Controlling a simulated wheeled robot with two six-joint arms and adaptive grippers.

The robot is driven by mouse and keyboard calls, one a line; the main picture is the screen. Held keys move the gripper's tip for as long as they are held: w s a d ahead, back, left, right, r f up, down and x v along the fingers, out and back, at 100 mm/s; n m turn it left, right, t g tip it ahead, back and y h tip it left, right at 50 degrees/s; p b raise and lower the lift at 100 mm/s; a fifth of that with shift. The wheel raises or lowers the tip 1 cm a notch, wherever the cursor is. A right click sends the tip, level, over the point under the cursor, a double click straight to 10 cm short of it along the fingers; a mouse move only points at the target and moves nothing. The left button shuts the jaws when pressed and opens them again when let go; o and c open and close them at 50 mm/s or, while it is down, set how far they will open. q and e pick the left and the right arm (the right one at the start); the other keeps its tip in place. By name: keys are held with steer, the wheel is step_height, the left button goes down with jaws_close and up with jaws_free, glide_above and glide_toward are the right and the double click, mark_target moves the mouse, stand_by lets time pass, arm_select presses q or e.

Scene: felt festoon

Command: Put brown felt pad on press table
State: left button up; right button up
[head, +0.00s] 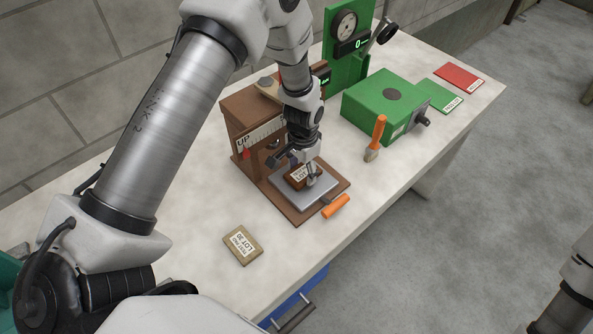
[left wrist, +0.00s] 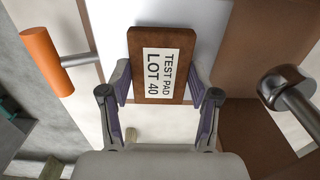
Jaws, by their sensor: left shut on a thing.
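The brown felt pad (head: 293,182) has a white label, which reads "TEST PAD LOT 40" in the left wrist view (left wrist: 137,65). My left gripper (head: 302,174) is shut on the pad, with one finger on each side of it in the left wrist view (left wrist: 162,92). The press table (head: 318,192) is a grey plate on the brown press base, with an orange handle (head: 336,206) at its front. The pad is over the plate; I cannot tell whether it touches it. The plate also shows behind the pad in the left wrist view (left wrist: 207,30). My right gripper is out of view.
The brown press frame (head: 245,127) stands close behind my left gripper. A tan labelled pad (head: 242,245) lies front left. A green box (head: 388,104), an orange-handled brush (head: 376,138), a green card (head: 440,97) and a red card (head: 459,77) are to the right.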

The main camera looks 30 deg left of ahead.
arm_select(q)
steer(key=shift+w+f, duration=0.15)
steer(key=shift+f, duration=0.3)
steer(key=shift+a, duration=0.15)
steer(key=shift+f, duration=0.15)
steer(key=o, duration=0.9)
steer(key=shift+o, duration=1.3)
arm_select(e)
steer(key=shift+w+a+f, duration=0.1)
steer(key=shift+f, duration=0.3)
